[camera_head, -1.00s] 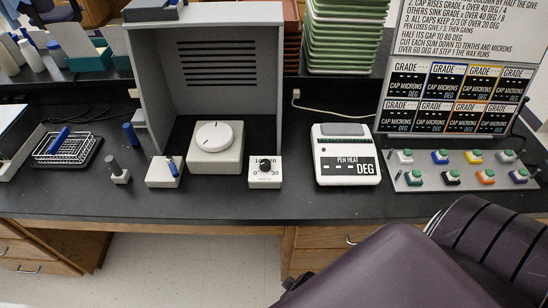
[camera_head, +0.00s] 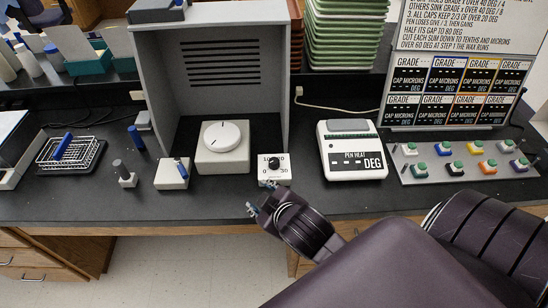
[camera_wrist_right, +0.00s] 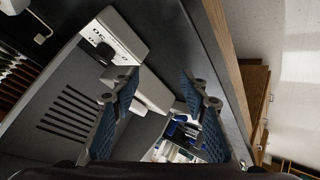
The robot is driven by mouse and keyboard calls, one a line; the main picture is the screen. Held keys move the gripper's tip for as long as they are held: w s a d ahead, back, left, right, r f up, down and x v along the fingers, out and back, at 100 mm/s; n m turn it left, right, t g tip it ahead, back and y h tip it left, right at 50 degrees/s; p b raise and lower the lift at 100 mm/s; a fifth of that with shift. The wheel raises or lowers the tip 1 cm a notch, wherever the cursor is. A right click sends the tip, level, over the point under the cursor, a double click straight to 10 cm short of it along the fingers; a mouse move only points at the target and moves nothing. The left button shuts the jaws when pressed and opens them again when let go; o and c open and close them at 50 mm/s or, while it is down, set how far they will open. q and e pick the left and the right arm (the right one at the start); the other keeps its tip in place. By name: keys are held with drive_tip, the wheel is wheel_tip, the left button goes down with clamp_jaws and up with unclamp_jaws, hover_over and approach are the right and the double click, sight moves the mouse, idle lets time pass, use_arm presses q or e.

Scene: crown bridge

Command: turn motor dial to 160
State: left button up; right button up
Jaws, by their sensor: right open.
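A small white box (camera_head: 274,179) stands on the black bench with a black knob (camera_head: 274,162) and numbers around it. The name and exact pointer setting are too small to read. My right gripper (camera_head: 261,197) is just in front and to the left of this box, apart from the knob. Its two fingers are spread and empty, as the right wrist view (camera_wrist_right: 160,77) also shows. That view has a white box (camera_wrist_right: 122,35) beyond the left finger; I cannot tell for sure which box it is. My left gripper is out of sight.
A larger box with a round white dial (camera_head: 222,136) stands behind left, inside the grey hood (camera_head: 217,20). A block with a blue peg (camera_head: 172,175) is at left. The pen heat unit (camera_head: 352,152) and button panel (camera_head: 465,160) are at right.

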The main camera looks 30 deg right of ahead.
drive_tip(key=w+a+r+n+t+y, duration=0.25)
drive_tip(key=w+r+n, duration=0.25)
drive_tip(key=r, duration=0.3)
drive_tip(key=w+a+r+n+t+y, duration=0.2)
drive_tip(key=w+a+r+n+t, duration=0.2)
drive_tip(key=r, duration=0.3)
drive_tip(key=w+a+r+n+t+y, duration=0.25)
drive_tip(key=w+r+n+t, duration=0.2)
drive_tip(key=r, duration=0.35)
drive_tip(key=s+a+r+n+g+y, duration=0.1)
drive_tip(key=s+a+n+g+y, duration=0.1)
drive_tip(key=a+n+g+y, duration=0.75)
drive_tip(key=s+a+r+n+g+y, duration=0.25)
drive_tip(key=a+n, duration=0.25)
drive_tip(key=n, duration=1)
drive_tip(key=n+g+h, duration=0.9)
drive_tip(key=n+h, duration=0.4)
drive_tip(key=h, duration=0.5)
hover_over(274, 161)
wheel_tip(274, 161, down, 19)
drive_tip(key=shift+w+f, duration=0.1)
drive_tip(key=shift+d+f, duration=0.15)
drive_tip(key=shift+f, duration=0.1)
wheel_tip(274, 161, down, 7)
drive_tip(key=shift+f+p, duration=0.1)
drive_tip(key=shift+p, duration=0.6)
